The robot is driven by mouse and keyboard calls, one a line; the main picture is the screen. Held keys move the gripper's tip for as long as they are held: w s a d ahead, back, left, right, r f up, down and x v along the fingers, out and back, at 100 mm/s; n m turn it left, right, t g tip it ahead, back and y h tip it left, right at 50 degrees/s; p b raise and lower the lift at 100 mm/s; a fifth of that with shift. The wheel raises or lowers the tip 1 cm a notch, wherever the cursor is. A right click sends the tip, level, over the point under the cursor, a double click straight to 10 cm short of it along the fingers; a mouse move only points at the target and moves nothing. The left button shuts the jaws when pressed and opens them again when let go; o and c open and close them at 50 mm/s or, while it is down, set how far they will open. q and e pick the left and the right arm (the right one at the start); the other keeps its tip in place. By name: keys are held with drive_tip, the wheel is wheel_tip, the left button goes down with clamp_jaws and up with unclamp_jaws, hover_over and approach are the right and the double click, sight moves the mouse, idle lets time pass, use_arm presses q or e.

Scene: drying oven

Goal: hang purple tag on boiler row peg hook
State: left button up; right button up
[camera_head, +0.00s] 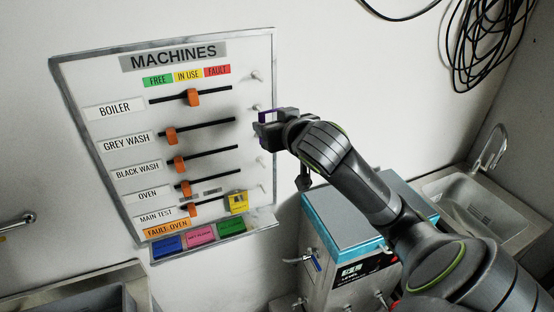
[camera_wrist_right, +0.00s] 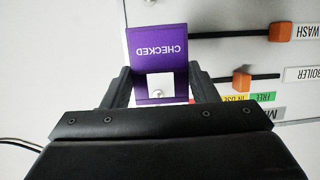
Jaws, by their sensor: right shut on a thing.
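My right gripper (camera_head: 266,129) is shut on the purple tag (camera_head: 268,116), out from the right side of the machines board. In the right wrist view, the tag (camera_wrist_right: 157,52) appears upside down, with "CHECKED" on it, between the fingers of the gripper (camera_wrist_right: 162,88). A metal peg tip (camera_wrist_right: 158,93) shows through its square opening. I cannot tell whether the tag is around the peg or only in line with it. The boiler row peg hook (camera_head: 256,76) seems to be the top one at the board's right edge. My left gripper is not in view.
The board (camera_head: 265,50) has labelled rows with orange sliders. A yellow tag (camera_head: 238,203) is low on its right side, and coloured cards (camera_head: 201,235) sit along its bottom ledge. A teal-topped machine (camera_head: 350,212) stands below my right arm, with a sink (camera_head: 480,195) beyond.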

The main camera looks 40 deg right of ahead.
drive_tip(key=p, duration=0.1)
approach(256, 85)
drive_tip(key=shift+r+x, duration=0.2)
drive_tip(key=shift+x, duration=2.85)
drive_tip(key=shift+f, duration=0.25)
drive_tip(key=o, duration=1)
drive_tip(key=shift+s+a, duration=0.1)
